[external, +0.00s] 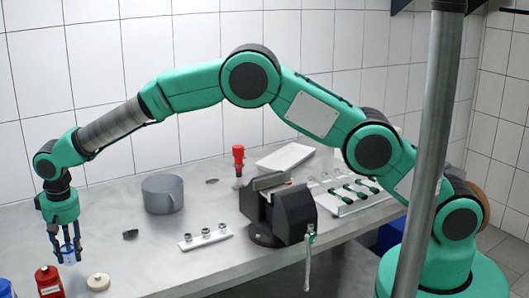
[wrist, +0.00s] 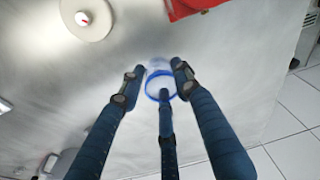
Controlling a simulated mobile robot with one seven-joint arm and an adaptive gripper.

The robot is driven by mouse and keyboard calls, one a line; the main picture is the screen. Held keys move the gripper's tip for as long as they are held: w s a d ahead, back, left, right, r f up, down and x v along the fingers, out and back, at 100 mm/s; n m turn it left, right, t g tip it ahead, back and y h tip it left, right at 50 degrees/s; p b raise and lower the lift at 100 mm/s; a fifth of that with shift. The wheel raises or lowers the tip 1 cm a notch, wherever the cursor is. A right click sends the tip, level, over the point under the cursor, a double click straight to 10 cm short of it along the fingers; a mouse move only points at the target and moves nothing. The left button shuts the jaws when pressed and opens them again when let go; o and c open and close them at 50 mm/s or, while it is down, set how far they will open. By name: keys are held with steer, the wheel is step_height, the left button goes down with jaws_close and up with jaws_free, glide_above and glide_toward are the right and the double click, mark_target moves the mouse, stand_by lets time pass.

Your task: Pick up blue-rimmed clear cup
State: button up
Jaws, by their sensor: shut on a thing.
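The blue-rimmed clear cup (wrist: 159,84) is between my three finger tips in the wrist view, with its blue rim facing the camera. In the external view the cup (external: 68,256) is a small, pale blue shape at the far left. My gripper (external: 67,255) points down and is shut on the cup, with its fingers around the sides. It also shows in the wrist view (wrist: 156,80). The fingers hide part of the cup. I cannot tell whether its bottom touches the table.
A red bottle (external: 49,282) and a white round disc (external: 98,282) stand close to my gripper, with a blue item (external: 6,288) further left. The tiled wall is behind.

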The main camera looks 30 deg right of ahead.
steer(key=shift+r, duration=0.65)
steer(key=s+d, duration=0.3)
steer(key=d, duration=0.1)
steer(key=s+d+p, duration=0.1)
steer(key=s+d, duration=0.2)
steer(key=d, duration=0.1)
steer(key=s+d+r, duration=0.1)
steer(key=s+d, duration=0.2)
steer(key=d, duration=0.1)
steer(key=shift+s+d+p, duration=0.3)
steer(key=shift+s+d, duration=0.05)
steer(key=shift+d, duration=0.05)
steer(key=shift+r, duration=0.1)
